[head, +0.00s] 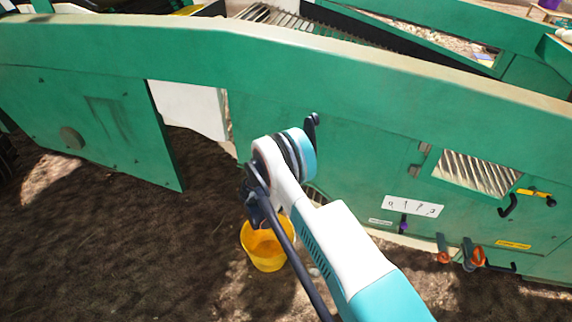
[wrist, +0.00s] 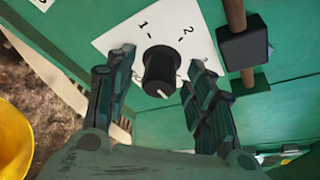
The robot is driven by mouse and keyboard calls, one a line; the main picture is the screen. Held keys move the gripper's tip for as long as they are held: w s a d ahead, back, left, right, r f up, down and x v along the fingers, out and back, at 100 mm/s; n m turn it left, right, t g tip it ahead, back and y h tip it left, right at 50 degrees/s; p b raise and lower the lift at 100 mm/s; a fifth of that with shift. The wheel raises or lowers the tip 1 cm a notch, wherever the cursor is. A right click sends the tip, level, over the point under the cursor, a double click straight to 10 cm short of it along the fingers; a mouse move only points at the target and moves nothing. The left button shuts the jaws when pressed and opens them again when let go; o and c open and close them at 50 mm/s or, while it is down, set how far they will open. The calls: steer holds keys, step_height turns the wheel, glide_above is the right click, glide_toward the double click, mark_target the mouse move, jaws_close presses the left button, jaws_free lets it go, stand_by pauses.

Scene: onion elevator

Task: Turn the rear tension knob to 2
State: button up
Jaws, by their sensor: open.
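A black round knob (wrist: 160,70) stands out from a white plate (wrist: 120,40) on a green panel in the wrist view. The plate carries the marks 1, at the upper left of the knob, and 2, at its upper right. A small white line shows low on the knob's face, toward the bottom of the picture. My gripper (wrist: 161,60) is open, with one finger left of the knob and one right of it. I cannot tell whether either finger touches it. The right finger hides part of the plate. In the head view my arm hides this knob.
A dark block (wrist: 243,47) on a brown rod is close right of my right finger. A yellow bucket (head: 265,246) stands on the soil below my arm. The green machine (head: 330,150) fills the background, with another marked plate (head: 412,206) and orange-handled parts (head: 474,258) at the right.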

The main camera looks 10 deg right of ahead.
steer(key=v, duration=1.1)
steer(key=shift+s+a, duration=0.25)
